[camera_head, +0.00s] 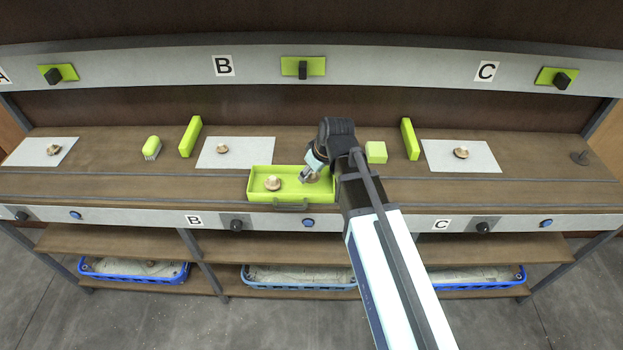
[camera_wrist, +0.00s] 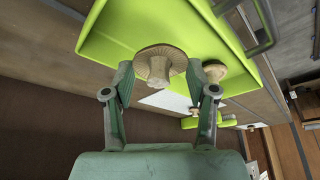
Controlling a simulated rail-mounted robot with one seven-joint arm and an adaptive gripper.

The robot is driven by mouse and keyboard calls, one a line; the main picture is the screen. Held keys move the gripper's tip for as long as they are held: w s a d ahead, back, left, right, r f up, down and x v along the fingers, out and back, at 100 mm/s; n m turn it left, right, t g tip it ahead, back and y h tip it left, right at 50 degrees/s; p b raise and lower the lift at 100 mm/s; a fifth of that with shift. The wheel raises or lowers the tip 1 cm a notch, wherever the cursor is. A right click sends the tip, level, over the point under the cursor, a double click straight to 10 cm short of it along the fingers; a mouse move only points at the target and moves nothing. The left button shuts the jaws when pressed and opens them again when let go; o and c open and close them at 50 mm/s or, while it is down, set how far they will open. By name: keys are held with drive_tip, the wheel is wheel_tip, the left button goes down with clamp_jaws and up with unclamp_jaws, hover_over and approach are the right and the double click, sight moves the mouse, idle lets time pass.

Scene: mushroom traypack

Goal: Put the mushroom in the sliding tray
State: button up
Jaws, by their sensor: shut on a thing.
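The green sliding tray (camera_head: 262,197) sits at the front of the middle worktop; its floor also fills the top of the wrist view (camera_wrist: 112,32). One brown mushroom (camera_head: 272,183) lies in its left half and shows in the wrist view (camera_wrist: 214,72) beside the right finger. My gripper (camera_head: 312,172) points down over the tray's right half. Its fingers (camera_wrist: 160,72) are shut on a second mushroom (camera_wrist: 160,62), held within the tray's outline. I cannot tell whether this mushroom touches the tray floor.
White sheets with one mushroom each lie at left (camera_head: 53,149), middle (camera_head: 222,149) and right (camera_head: 461,153). Green blocks (camera_head: 190,137) (camera_head: 376,152) (camera_head: 410,139) and a green brush-like item (camera_head: 152,148) stand on the worktop. Blue crates (camera_head: 135,270) are on the shelf below.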

sight(314, 178)
drive_tip(key=shift+f+p, duration=0.4)
drive_tip(key=shift+f, duration=1.6)
drive_tip(key=shift+f, duration=0.2)
drive_tip(key=o, duration=0.8)
drive_tip(key=shift+r, duration=0.1)
drive_tip(key=shift+b+v, duration=1.2)
drive_tip(key=shift+v, duration=4.9)
